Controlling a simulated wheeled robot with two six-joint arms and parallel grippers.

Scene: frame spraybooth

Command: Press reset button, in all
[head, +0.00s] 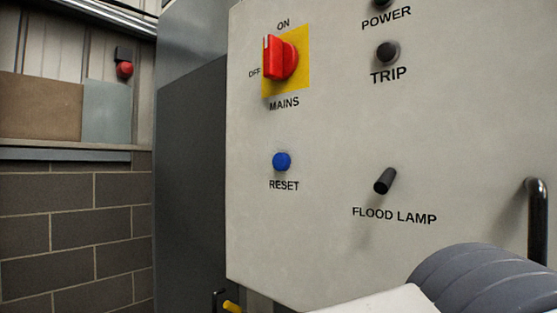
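The blue reset button (282,161) is on the light grey control panel (330,130), above the label RESET. It stands out a little from the panel face, and nothing touches it. Part of my arm shows at the bottom right, in front of the panel's lower edge. Neither of my grippers can be made out in the head view.
Above the button is a red MAINS switch (280,58) on a yellow plate. Right of it are a black flood lamp toggle (385,181), dark TRIP (387,52) and POWER (382,4) lamps, and a black handle (538,222). A red knob (125,69) is on the left wall.

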